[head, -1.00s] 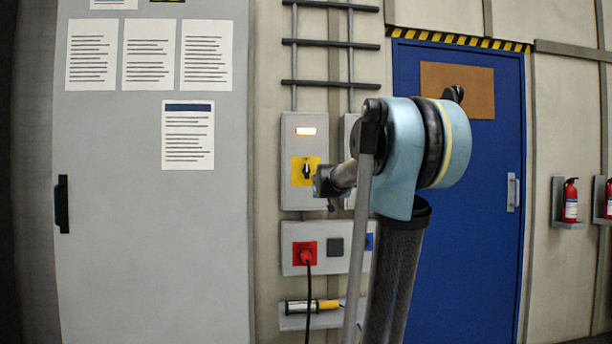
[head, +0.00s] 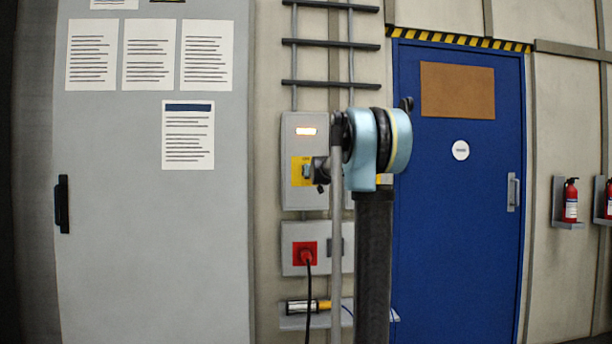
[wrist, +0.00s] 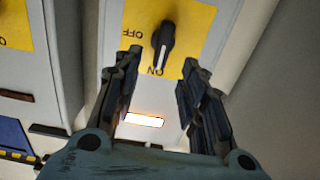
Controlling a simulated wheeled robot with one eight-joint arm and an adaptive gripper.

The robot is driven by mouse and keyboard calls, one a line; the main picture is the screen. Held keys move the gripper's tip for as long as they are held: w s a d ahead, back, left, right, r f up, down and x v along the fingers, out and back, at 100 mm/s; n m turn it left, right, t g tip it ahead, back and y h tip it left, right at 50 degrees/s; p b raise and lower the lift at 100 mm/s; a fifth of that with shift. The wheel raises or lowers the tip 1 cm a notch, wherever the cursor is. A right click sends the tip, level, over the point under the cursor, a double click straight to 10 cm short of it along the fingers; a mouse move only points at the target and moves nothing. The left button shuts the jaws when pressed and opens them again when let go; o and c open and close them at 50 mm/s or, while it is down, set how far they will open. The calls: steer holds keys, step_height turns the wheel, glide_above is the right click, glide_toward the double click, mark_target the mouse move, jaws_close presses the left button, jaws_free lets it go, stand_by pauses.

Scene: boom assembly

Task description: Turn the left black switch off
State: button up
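The left black switch (wrist: 163,42) sits on a yellow plate (wrist: 198,22) marked ON and OFF, upside down in the wrist view. Its white pointer line is toward ON. In the head view the plate (head: 296,165) shows on a grey box (head: 290,198), with a lit lamp (head: 305,131) above. My gripper (wrist: 160,64) is open and empty, its fingertips on either side of the switch's lower end in the wrist view. I cannot tell whether they touch it. In the head view my gripper (head: 308,171) hides the switch.
A second yellow plate (wrist: 14,22) on a neighbouring box is at the left of the wrist view; my arm mostly hides that box in the head view. Below are a red socket (head: 305,252) with a black cable and a shelf (head: 290,323). A grey cabinet (head: 130,250) stands left, a blue door (head: 455,230) right.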

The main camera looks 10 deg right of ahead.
steer(key=w, duration=1)
steer(key=shift+w, duration=0.65)
steer(key=shift+o, duration=0.3)
